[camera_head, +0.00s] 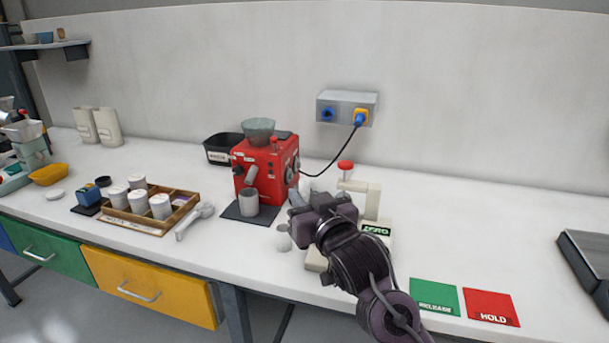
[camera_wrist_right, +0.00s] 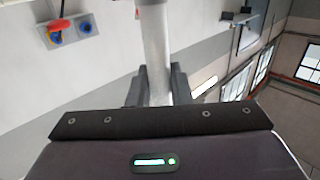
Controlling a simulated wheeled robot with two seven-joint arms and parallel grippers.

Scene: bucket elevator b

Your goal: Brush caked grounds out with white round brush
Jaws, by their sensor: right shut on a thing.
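My right gripper (camera_head: 318,205) is over the counter, just right of the red grinder (camera_head: 265,172). In the right wrist view its fingers are shut on a pale, round, upright rod (camera_wrist_right: 155,50). The rod could be the handle of the white round brush, but its ends are out of that view. A small white rounded piece (camera_head: 284,240) shows below the gripper; I cannot tell if it joins the rod. The grinder has a grey-green hopper on top and a grey cup (camera_head: 249,203) in front. Caked grounds are not visible. My left gripper is not in view.
A wooden tray (camera_head: 175,218) holds several white jars. A white handled tool (camera_head: 195,220) lies beside it. A black bin (camera_head: 221,149) stands behind. A beige device marked ZERO (camera_head: 377,231) is partly hidden by my arm. Green (camera_head: 434,296) and red (camera_head: 491,307) pads lie right.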

